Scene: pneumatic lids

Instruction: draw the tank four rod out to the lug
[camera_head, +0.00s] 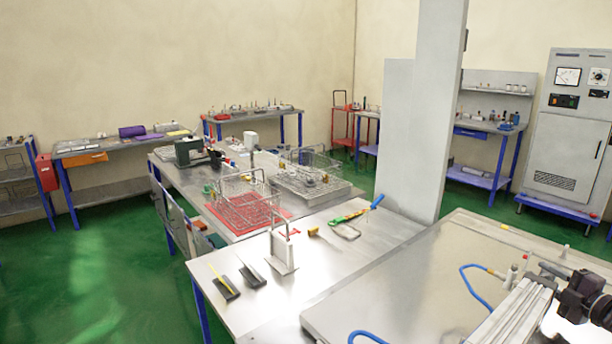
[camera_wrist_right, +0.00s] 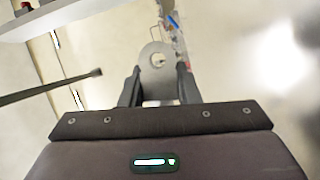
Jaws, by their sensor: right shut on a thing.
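My right gripper (camera_head: 585,296) is at the right edge in the head view, above the tank lid (camera_head: 400,290) and beside a silver ribbed cylinder (camera_head: 515,314). In the right wrist view the gripper (camera_wrist_right: 158,82) is shut on a flat grey rod eye (camera_wrist_right: 158,58) with a rounded top and a round hole. The rod behind the eye is mostly hidden by the fingers. A thin dark bar (camera_wrist_right: 50,86) comes in from the left in that view, apart from the fingers. I cannot make out the lug clearly. My left gripper is not in view.
A blue hose (camera_head: 473,285) runs to fittings (camera_head: 512,274) near the cylinder. A steel bench (camera_head: 330,235) holds hand tools and an upright metal stand (camera_head: 283,253). Wire baskets (camera_head: 243,207) stand further back. A grey pillar (camera_head: 425,110) rises behind the lid.

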